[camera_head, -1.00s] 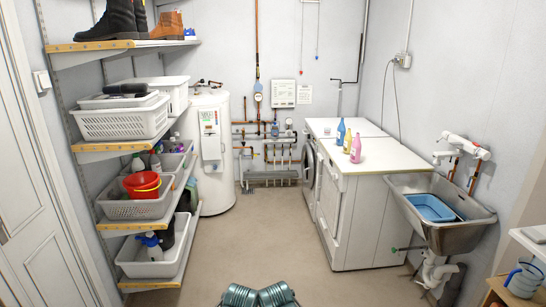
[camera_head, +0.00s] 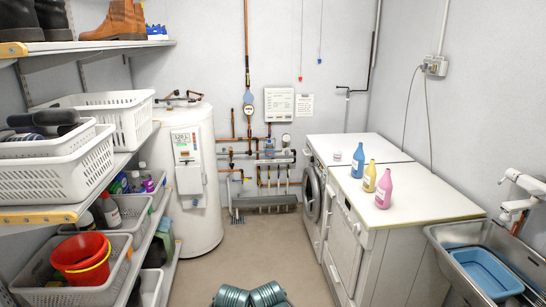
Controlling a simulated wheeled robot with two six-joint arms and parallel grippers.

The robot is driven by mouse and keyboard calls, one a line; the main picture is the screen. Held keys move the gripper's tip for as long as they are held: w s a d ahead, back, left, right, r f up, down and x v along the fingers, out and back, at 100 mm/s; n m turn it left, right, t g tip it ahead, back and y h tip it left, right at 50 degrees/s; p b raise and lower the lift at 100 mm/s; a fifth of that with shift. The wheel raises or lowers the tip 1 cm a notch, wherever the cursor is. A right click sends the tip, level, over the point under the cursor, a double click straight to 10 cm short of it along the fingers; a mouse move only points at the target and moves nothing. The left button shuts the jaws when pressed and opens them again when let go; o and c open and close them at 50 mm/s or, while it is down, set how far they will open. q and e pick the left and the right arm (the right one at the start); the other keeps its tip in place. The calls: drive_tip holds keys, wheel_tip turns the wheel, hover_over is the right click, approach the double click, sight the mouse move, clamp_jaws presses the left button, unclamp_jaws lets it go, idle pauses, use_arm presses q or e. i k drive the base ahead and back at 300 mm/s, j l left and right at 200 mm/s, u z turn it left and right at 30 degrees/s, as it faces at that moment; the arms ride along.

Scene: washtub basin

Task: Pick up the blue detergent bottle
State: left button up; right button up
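The blue detergent bottle (camera_head: 358,161) stands upright on the white worktop (camera_head: 426,205) above the machines, right of centre. A yellow bottle (camera_head: 369,177) and a pink bottle (camera_head: 384,188) stand close beside it, nearer to me, in a slanting row. A small white jar (camera_head: 337,156) sits to its left. Neither of my grippers shows; only teal rounded parts, probably mine, show at the bottom edge, well short of the worktop.
A steel basin with a blue tub (camera_head: 486,271) stands at the right front. Shelves with white baskets (camera_head: 60,160) and a red bucket (camera_head: 82,258) line the left. A white boiler (camera_head: 190,180) stands behind. The floor between is clear.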

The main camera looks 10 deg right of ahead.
sight(357, 164)
drive_tip(key=i+z, duration=0.15)
drive_tip(key=i, duration=0.4)
drive_tip(key=i+j+z, duration=0.15)
drive_tip(key=i, duration=0.35)
drive_tip(key=i+j+z, duration=0.2)
drive_tip(key=i, duration=0.35)
drive_tip(key=i+j+z, duration=0.2)
drive_tip(key=i+z, duration=0.25)
drive_tip(key=i+j+z, duration=0.25)
drive_tip(key=z, duration=0.25)
drive_tip(key=i+j+z, duration=0.25)
drive_tip(key=j+z, duration=0.2)
drive_tip(key=i+j+z, duration=0.15)
drive_tip(key=j+z, duration=0.3)
drive_tip(key=j, duration=0.15)
drive_tip(key=i+j+z, duration=0.1)
drive_tip(key=j+z, duration=0.2)
drive_tip(key=j, duration=0.35)
drive_tip(key=j+z, duration=0.3)
drive_tip(key=j, duration=0.4)
